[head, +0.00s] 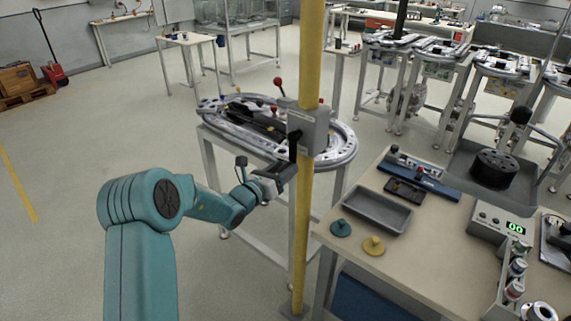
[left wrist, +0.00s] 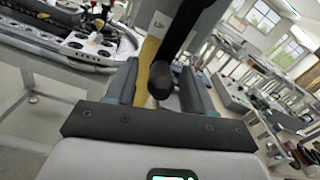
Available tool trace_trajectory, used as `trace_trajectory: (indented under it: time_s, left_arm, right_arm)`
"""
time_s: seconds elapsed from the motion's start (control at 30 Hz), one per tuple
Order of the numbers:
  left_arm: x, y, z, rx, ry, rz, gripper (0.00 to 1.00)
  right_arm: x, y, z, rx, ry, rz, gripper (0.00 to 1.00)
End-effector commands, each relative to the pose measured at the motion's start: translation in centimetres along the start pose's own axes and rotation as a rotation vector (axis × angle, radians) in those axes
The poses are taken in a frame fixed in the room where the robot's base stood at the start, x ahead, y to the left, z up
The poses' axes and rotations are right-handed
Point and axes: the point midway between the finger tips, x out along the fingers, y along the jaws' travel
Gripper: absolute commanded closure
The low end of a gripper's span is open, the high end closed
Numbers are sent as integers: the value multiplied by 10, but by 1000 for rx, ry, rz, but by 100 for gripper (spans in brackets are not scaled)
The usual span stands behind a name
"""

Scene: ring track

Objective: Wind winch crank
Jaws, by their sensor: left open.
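The winch is a grey box (head: 312,130) fixed on a yellow upright post (head: 311,50). A dark crank (head: 293,147) hangs down from its near left face. My left gripper (head: 282,174) is just below the crank, in front of the post. In the left wrist view, a black rounded crank knob (left wrist: 160,82) shows between the two fingers of my left gripper (left wrist: 160,88). The fingers stand open on either side of the knob, with a gap visible. I cannot tell whether either finger touches it. My right gripper is in neither view.
A ring track table (head: 335,158) stands behind the post. The floor at left is free.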

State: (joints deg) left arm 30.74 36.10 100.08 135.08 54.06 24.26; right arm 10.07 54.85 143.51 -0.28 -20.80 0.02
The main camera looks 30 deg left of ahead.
Motion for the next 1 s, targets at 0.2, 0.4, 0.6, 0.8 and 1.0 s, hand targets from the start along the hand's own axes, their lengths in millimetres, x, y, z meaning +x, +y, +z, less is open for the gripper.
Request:
trace_trajectory:
  time_s: [0.2, 0.4, 0.6, 0.8, 1.0]
  left_arm:
    - [13, -1, 0, 0, 0, -2, 48]
    - [13, -1, 0, 0, 0, -1, 48]
    - [13, 0, 0, -1, 0, -1, 100]
    - [13, 1, 0, -5, -2, 1, 100]
    - [15, 6, 3, -33, -4, 5, 100]
  right_arm:
    - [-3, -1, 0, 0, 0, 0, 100]
    - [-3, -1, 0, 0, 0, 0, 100]
    - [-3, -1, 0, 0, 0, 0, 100]
    - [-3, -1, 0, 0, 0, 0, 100]
    - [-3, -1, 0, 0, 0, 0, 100]
